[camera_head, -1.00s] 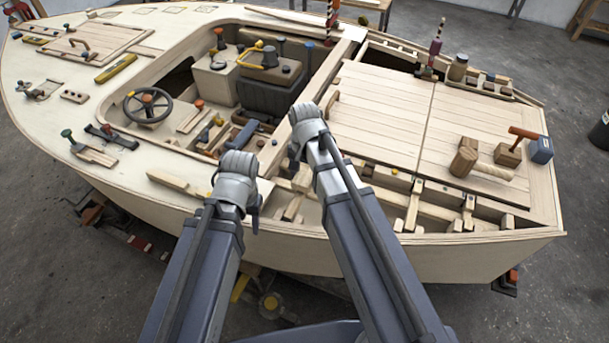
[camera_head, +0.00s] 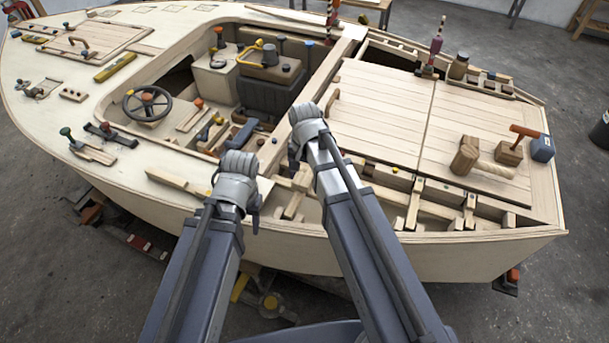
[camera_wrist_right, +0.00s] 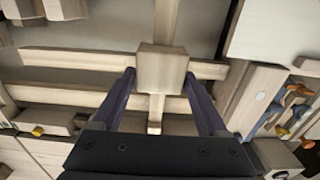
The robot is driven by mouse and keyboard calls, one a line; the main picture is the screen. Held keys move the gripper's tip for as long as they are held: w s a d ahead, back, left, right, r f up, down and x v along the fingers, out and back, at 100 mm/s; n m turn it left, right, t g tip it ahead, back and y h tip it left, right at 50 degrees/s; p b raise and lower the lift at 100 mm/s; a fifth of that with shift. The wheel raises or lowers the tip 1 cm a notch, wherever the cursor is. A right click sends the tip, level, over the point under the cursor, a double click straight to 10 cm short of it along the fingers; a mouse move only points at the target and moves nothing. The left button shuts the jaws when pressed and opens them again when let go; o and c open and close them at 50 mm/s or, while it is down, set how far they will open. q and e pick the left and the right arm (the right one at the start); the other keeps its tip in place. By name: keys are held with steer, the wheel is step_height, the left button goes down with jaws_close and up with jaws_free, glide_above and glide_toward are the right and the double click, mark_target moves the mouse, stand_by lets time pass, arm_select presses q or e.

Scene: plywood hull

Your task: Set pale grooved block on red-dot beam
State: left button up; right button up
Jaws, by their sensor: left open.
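In the right wrist view, a pale wooden block (camera_wrist_right: 162,68) sits between the two fingertips of my right gripper (camera_wrist_right: 160,80), which press against its sides. No groove shows on the face turned to the camera. The block is over a crossing of pale beams (camera_wrist_right: 155,108) and hides it; I cannot tell whether it touches them. I cannot make out which beam has the red dot.
The hull's near side has open bays with short crosspieces (camera_head: 413,205). A planked deck (camera_head: 385,115) lies to the right, with a mallet (camera_head: 524,133) and wooden blocks on it. A steering wheel (camera_head: 147,104) and a dark seat (camera_head: 268,90) stand in the cockpit.

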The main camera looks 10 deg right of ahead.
steer(key=o, duration=0.3)
step_height(320, 180, up, 8)
steer(key=p, duration=0.8)
steer(key=shift+f, duration=0.1)
stand_by(0.4)
steer(key=shift+s+a, duration=0.1)
steer(key=shift+s, duration=0.1)
steer(key=s+a+n, duration=0.2)
steer(key=s+n, duration=0.1)
steer(key=s, duration=0.1)
steer(key=s+a+n, duration=0.1)
steer(key=s+n, duration=0.3)
steer(key=s+a+n+h, duration=0.1)
steer(key=s+a+n, duration=0.1)
steer(key=s+n, duration=0.1)
steer(key=shift+s+a+n, duration=0.3)
steer(key=shift+s, duration=0.45)
